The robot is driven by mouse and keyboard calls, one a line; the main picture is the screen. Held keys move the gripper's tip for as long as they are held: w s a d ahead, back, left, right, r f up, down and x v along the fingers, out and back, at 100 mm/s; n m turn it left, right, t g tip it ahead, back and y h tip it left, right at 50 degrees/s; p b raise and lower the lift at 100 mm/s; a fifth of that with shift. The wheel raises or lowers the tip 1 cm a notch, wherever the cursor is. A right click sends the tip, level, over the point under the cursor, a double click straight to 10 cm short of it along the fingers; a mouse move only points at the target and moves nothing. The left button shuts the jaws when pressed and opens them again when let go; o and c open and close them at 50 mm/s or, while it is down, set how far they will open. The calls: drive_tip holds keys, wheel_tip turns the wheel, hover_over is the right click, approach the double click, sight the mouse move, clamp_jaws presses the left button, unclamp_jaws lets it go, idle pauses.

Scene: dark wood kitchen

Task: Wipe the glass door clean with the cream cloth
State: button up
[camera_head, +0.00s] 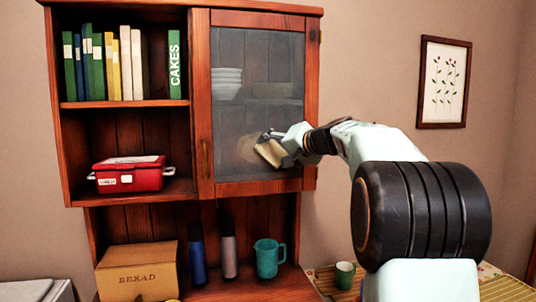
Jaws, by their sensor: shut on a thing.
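The glass door (238,122) has a reddish wood frame and closes the right part of the wall cabinet. Its pane looks hazy grey, with stacked white bowls (227,82) faintly visible behind it. A paler brownish patch shows low on the pane, left of my gripper. My gripper (268,143) is shut on the cream cloth (271,152) in front of the lower right of the pane. The cloth is at or very near the glass; I cannot tell whether it touches. Part of the cloth is hidden by the fingers.
Open shelves at left hold several books (121,62) and a red box (129,174). Below stand a bread box (138,272), two bottles and a teal jug (268,259). A green cup (344,274) stands at lower right. A framed picture (444,82) hangs at right.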

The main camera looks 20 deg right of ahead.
drive_tip(key=shift+d+f, duration=0.15)
drive_tip(key=shift+d, duration=0.15)
drive_tip(key=shift+b, duration=0.35)
drive_tip(key=shift+a+b, duration=0.35)
drive_tip(key=shift+a, duration=0.95)
drive_tip(key=shift+a+b, duration=0.4)
drive_tip(key=shift+a, duration=3.75)
drive_tip(key=shift+d+r+p, duration=0.1)
drive_tip(key=shift+r+p, duration=1.2)
drive_tip(key=shift+r, duration=0.4)
drive_tip(key=shift+d+f+b, duration=0.2)
drive_tip(key=shift+d+b, duration=0.4)
drive_tip(key=shift+d, duration=0.8)
drive_tip(key=shift+d+b, duration=0.5)
drive_tip(key=shift+d, duration=3.4)
